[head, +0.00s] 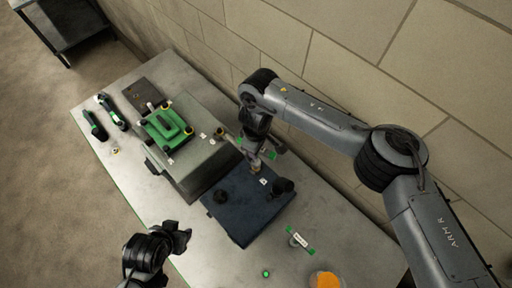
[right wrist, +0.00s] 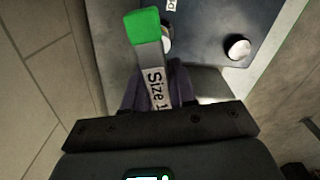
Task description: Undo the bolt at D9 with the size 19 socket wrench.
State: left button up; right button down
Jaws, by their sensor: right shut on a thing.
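My right gripper (head: 256,160) is shut on a wrench with a grey handle and a green end (right wrist: 143,25). Its label starts with "Size 1"; the rest is hidden by the gripper. The far working end of the tool is hard to make out. No label reading D9 is legible, so I cannot tell which bolt it is. My left gripper (head: 181,237) hangs near the table's front edge, apart from everything; its jaws are too small to read.
A grey engine block (head: 197,167) with a green cover (head: 166,126) stands left of the mat. Dark round parts (head: 283,186) sit on the mat. Another labelled green-ended tool (head: 300,240) and an orange-filled bowl (head: 326,280) are front right. Green tools (head: 95,125) lie far left. A wall runs behind.

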jog(key=m, duration=0.3)
jog(key=shift+m, duration=0.3)
jog(key=m, duration=0.8)
jog(key=shift+m, duration=1.9)
jog(key=shift+f, duration=0.15)
